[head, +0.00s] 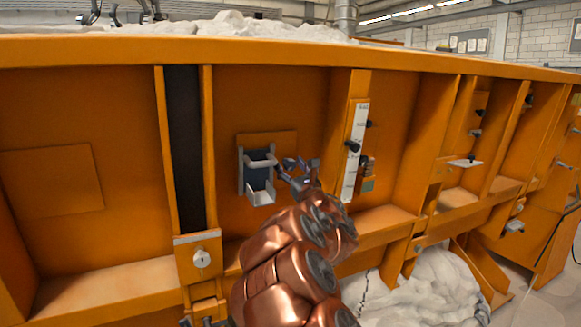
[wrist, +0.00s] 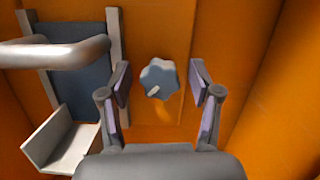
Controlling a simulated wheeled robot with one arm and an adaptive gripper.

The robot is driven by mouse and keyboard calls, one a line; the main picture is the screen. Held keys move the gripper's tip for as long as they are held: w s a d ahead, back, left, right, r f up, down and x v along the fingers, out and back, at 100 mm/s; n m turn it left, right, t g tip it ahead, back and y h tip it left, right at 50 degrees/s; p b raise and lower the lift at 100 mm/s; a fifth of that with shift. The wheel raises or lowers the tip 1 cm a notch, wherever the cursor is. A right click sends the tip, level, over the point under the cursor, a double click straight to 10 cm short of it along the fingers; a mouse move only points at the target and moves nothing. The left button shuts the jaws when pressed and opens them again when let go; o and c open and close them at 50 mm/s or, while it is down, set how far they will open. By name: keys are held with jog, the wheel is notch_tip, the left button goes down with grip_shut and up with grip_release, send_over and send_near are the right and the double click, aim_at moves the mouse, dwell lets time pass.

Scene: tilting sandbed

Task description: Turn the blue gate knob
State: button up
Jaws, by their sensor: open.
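The blue gate knob (wrist: 158,76) is a grey-blue lobed knob with a small pale pointer, on the orange panel. In the wrist view it lies beyond and between the two fingertips of my gripper (wrist: 164,84). The fingers are spread apart and hold nothing; a gap shows on each side of the knob. In the head view my gripper (head: 301,167) reaches up to the panel just right of the gate. The gate (wrist: 83,80) has a dark blue plate between grey rails. In the head view the knob is hard to make out behind my gripper.
A grey bar handle (wrist: 60,52) sticks out left of my gripper, above a pale chute (wrist: 62,140). In the head view a white scale strip (head: 355,145) with black knobs stands to the right. An orange rib (wrist: 245,60) flanks the right side.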

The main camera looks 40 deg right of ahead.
jog(key=shift+c, duration=0.3)
jog(key=c, duration=1.1)
